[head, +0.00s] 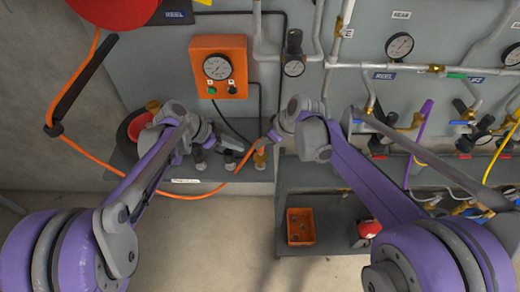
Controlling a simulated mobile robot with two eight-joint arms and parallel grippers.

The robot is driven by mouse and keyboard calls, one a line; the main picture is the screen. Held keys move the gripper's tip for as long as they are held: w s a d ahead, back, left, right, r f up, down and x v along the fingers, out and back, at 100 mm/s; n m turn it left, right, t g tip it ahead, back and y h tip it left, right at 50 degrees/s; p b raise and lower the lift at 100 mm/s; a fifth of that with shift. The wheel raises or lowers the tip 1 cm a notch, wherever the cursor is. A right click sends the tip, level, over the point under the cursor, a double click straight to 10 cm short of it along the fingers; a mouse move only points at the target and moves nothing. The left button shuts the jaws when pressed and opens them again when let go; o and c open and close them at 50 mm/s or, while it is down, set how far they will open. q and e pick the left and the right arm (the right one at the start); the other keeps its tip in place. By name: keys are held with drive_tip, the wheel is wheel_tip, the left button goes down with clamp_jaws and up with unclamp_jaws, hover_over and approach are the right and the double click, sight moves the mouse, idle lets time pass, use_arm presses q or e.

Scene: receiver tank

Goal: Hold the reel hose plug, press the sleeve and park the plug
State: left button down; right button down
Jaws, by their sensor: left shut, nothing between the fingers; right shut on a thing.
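The orange reel hose (100,187) hangs from the upper left, loops low across the wall and rises to the tips of my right gripper (268,140). My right gripper is shut on the hose's plug end, which the fingers mostly hide, just above a brass fitting (260,160) on a narrow grey shelf. I cannot tell whether plug and fitting touch. My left gripper (213,143) is shut and empty, left of the right one, above dark fittings (230,160) on the same shelf. The sleeve is too small to make out.
An orange gauge box (219,67) is on the wall above the grippers. A red reel (115,8) is at the upper left. Pipes, gauges (399,46) and valves fill the right wall. An orange bin (300,226) stands on the lower shelf. The floor at lower left is clear.

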use_arm(q)
drive_tip(key=shift+r, duration=0.1)
use_arm(e)
drive_tip(key=shift+r, duration=0.15)
